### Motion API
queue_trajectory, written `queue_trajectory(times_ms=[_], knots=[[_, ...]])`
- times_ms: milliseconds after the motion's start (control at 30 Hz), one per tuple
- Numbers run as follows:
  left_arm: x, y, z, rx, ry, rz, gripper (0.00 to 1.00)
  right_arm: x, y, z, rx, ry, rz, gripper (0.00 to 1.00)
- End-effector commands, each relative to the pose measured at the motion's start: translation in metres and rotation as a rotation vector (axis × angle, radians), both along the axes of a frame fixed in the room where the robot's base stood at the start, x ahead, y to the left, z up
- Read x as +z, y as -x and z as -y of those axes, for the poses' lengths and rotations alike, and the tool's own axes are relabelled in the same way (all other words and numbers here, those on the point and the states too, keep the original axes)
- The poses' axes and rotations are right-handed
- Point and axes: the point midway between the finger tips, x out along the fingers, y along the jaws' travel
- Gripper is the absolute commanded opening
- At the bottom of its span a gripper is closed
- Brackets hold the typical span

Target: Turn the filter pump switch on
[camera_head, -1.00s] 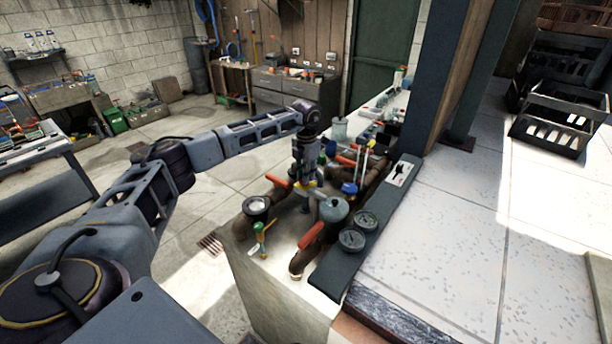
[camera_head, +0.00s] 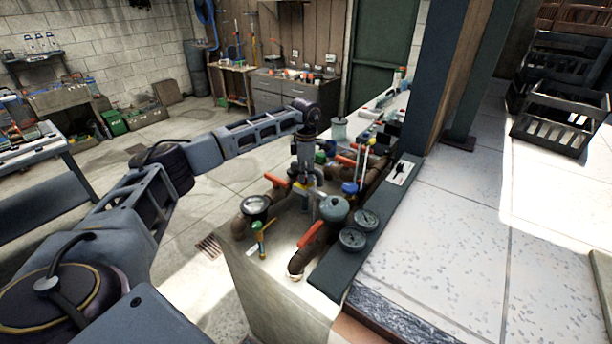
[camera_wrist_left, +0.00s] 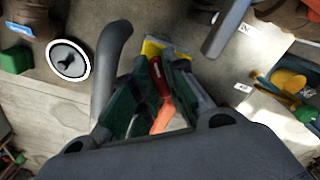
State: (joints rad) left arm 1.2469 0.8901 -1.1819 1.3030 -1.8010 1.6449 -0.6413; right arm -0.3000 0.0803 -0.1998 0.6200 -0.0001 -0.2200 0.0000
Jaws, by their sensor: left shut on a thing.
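My left gripper (camera_head: 304,183) reaches down among the pipes and valves on the pale ledge. It is shut on a red-orange lever at a yellow piece, which I take to be the filter pump switch. In the left wrist view the lever (camera_wrist_left: 161,82) shows between the dark fingers (camera_wrist_left: 158,88), with the yellow piece (camera_wrist_left: 166,48) just beyond the tips. The fingers hide much of it, and I cannot tell whether the switch is on or off. Small white labels (camera_wrist_left: 243,88) lie to the right there. My right gripper is not in view.
Brown pipes with red handles (camera_head: 311,234) stand close around the gripper. A round gauge (camera_head: 257,204), a grey-green pot (camera_head: 334,208) and two dark gauges (camera_head: 353,240) are near it. A dark post (camera_head: 440,75) rises behind on the right. Open floor lies left of the ledge.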

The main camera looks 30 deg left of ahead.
Motion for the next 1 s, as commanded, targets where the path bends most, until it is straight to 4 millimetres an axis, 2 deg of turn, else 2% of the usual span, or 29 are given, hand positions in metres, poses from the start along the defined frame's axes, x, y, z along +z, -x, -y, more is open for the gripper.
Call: queue_trajectory(times_ms=[600, 1000], knots=[[0.002, 0.001, 0.001, -0.475, 0.001, 0.006, 0.00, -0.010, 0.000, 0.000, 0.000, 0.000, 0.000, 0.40], [0.003, 0.002, 0.001, -0.640, 0.000, 0.007, 0.00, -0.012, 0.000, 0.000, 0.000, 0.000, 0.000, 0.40]])
